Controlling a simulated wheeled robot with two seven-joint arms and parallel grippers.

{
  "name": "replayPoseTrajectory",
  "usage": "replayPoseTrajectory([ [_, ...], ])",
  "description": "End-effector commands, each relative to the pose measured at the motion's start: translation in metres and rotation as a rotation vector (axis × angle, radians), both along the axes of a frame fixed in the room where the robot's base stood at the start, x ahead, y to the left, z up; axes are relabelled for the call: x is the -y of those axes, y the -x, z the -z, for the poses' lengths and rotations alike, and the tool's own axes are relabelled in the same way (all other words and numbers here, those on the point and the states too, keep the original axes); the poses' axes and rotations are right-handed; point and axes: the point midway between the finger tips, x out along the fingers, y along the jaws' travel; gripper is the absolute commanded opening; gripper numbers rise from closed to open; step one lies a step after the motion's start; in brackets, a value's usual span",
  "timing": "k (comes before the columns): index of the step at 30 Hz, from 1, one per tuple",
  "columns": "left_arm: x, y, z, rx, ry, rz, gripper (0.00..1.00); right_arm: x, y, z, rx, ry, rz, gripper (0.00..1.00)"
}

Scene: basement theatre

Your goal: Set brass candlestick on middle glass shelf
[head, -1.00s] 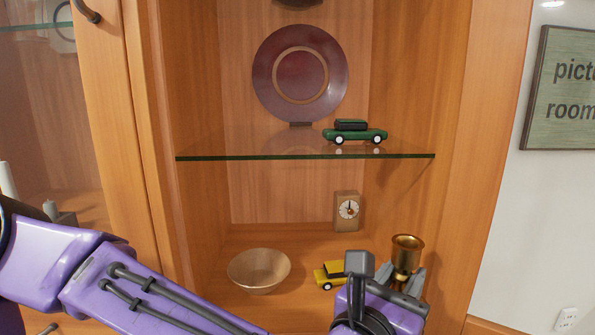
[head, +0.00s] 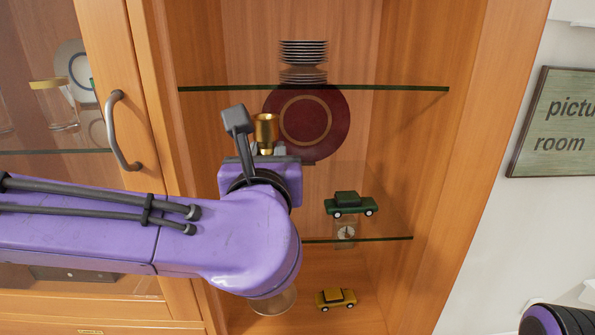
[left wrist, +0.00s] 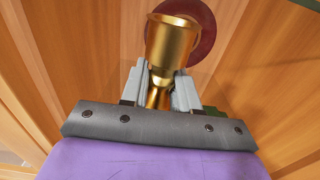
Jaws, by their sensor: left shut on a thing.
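The brass candlestick (head: 266,128) is in my left gripper (head: 258,152), its cup upright in the head view and its lower part hidden. The left wrist view shows the gripper's grey fingers (left wrist: 160,88) shut around the narrow stem of the candlestick (left wrist: 172,42). In the head view the gripper appears between two glass shelves. The lower glass shelf (head: 390,239) bears a green toy car (head: 350,205) and a dark red plate (head: 318,125) standing upright. The upper glass shelf (head: 400,89) bears a stack of plates (head: 303,58). My right gripper is out of view.
On the cabinet floor below are a yellow toy car (head: 336,299) and a bowl (head: 272,301), partly behind my arm. A door with a dark handle (head: 122,130) is at left.

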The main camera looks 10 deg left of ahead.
Motion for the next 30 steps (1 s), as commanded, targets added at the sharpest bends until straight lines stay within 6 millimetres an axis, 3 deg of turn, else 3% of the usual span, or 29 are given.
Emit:
replayPoseTrajectory([
  [7, -0.019, -0.058, 0.024, 0.001, -0.012, -0.004, 0.00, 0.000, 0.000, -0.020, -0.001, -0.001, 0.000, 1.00],
  [10, -0.028, -0.085, 0.038, 0.003, -0.016, -0.003, 0.00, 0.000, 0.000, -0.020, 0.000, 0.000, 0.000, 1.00],
  [13, -0.032, -0.100, 0.064, 0.001, -0.018, -0.001, 0.00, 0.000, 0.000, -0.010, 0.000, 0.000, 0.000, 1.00],
  [15, -0.036, -0.111, 0.074, -0.003, -0.011, 0.000, 0.00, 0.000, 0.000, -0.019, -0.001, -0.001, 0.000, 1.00],
  [22, -0.042, -0.130, 0.097, -0.002, -0.005, 0.001, 0.00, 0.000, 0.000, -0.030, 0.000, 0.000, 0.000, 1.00],
  [27, -0.041, -0.130, 0.125, -0.001, -0.005, 0.002, 0.00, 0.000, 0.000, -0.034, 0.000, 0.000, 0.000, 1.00],
  [30, -0.042, -0.129, 0.129, 0.002, 0.000, 0.002, 0.00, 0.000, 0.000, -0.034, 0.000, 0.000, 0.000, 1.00],
])
